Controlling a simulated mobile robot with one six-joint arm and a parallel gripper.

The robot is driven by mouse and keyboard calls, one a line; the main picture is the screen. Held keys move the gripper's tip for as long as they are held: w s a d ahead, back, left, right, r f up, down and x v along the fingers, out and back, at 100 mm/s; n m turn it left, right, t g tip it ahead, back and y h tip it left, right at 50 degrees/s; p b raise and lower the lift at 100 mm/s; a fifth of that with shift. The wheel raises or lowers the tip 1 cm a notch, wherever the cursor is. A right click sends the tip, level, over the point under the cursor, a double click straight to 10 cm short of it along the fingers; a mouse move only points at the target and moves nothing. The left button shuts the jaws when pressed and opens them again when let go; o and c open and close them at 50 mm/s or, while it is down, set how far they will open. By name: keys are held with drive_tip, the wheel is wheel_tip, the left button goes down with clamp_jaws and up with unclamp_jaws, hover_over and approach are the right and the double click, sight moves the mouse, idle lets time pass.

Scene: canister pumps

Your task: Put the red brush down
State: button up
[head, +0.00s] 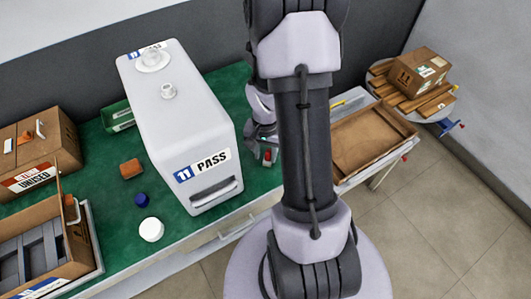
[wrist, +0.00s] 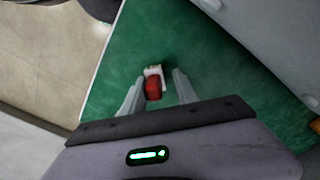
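The red brush (wrist: 153,88) lies between the two fingers of my gripper (wrist: 155,92) in the wrist view, with its pale end pointing away from the palm. The fingers are apart. The brush is close to the left finger, and a green gap shows between it and the right finger. In the head view, the red brush (head: 267,158) shows small at the green bench top (head: 247,190), just below my gripper (head: 264,148). My arm hides part of that area. Whether the brush touches the left finger I cannot tell.
A large white canister unit (head: 185,120) marked PASS stands left of my gripper. An orange block (head: 131,168), a blue cap (head: 141,199) and a white lid (head: 151,229) are on the bench farther left. A shallow wooden tray (head: 372,140) is on the right.

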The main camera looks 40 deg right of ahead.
wheel_tip(320, 180, up, 12)
drive_tip(key=p, duration=0.5)
drive_tip(key=shift+r, duration=0.2)
